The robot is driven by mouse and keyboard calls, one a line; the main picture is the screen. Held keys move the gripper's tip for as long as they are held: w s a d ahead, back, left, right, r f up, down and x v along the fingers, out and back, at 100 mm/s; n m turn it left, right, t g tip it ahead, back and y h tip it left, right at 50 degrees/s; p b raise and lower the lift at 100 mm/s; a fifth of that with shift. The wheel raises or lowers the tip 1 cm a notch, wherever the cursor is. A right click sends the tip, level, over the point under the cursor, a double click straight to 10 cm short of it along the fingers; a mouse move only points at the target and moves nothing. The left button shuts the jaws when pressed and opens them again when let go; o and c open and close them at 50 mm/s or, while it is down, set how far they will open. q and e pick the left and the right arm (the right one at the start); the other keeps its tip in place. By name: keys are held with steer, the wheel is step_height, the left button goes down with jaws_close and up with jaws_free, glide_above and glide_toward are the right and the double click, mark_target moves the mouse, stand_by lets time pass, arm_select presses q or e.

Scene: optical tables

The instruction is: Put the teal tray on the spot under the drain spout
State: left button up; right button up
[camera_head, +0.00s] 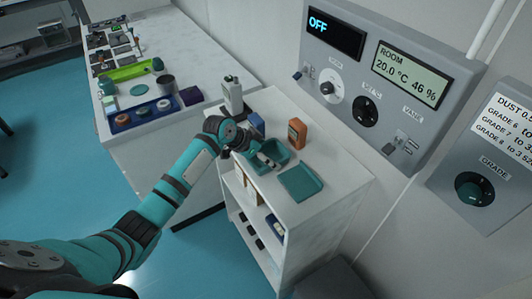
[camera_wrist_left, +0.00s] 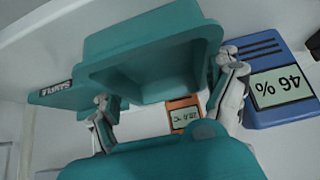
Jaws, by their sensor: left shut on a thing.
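A deep teal tray (camera_head: 280,153) is at the top of the white shelf unit, and its hollow side shows large in the left wrist view (camera_wrist_left: 150,72). My left gripper (camera_head: 264,157) is shut on this tray, with one finger at each side of it in the left wrist view (camera_wrist_left: 170,92). I cannot tell whether the tray touches the shelf top. A flatter teal tray (camera_head: 301,183) lies to the right of it. A "SAMPLE" label (camera_wrist_left: 50,92) shows at the left in the wrist view. I cannot make out a drain spout or the spot under it. My right gripper is not in view.
An orange meter (camera_head: 297,133), a blue meter (camera_wrist_left: 280,85) and a white bottle-like item (camera_head: 232,96) stand close around the tray on the white shelf unit (camera_head: 335,180). A wall control panel (camera_head: 400,75) rises behind. A cluttered table (camera_head: 165,136) stands at the left.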

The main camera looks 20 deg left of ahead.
arm_select(q)
steer(key=o, duration=1)
